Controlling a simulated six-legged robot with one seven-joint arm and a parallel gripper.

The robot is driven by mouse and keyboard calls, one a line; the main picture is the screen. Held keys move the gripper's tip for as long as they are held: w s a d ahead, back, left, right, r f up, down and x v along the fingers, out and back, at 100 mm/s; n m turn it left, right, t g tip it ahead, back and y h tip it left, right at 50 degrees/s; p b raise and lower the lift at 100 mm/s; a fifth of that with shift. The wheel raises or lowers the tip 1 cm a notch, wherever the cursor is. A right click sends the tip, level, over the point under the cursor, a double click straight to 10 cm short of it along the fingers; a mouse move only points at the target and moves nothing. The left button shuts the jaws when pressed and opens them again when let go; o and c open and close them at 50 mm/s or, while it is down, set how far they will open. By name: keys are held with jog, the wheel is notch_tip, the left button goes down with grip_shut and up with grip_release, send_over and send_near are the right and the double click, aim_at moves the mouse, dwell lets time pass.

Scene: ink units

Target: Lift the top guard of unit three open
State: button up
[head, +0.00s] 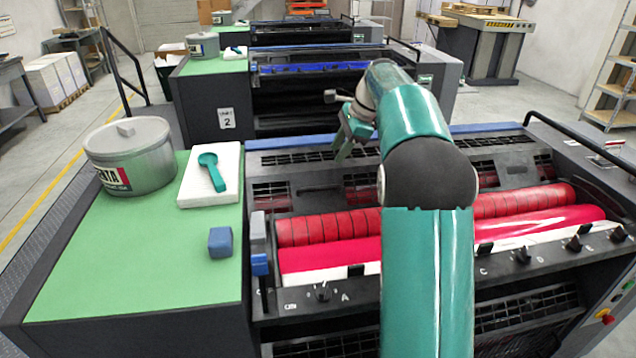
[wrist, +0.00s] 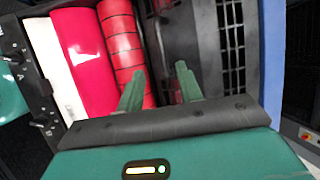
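The nearest ink unit, with red rollers (head: 330,228), fills the front of the head view; no number shows on it. Behind the rollers lies a black slotted panel (head: 322,172), which looks like the top guard, with a dark bar-like handle (head: 318,189) on it. The slotted panel (wrist: 205,40) also shows right of the red roller (wrist: 120,45) in the wrist view. My gripper (head: 341,152) is above the panel's back part, its green fingers pointing down. In the wrist view its fingers (wrist: 158,85) are apart, with nothing visibly held between them. Whether they touch the panel, I cannot tell.
A green-topped cabinet (head: 120,255) at left carries a grey ink can (head: 131,160), a teal tool on a white pad (head: 190,196) and a blue block (head: 221,243). A black rail (head: 570,138) runs along the right. Unit 2 (head: 290,100) stands behind.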

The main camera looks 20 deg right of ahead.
aim_at(316, 187)
jog(key=x, duration=1.3)
jog(key=shift+c, duration=0.3)
grip_shut()
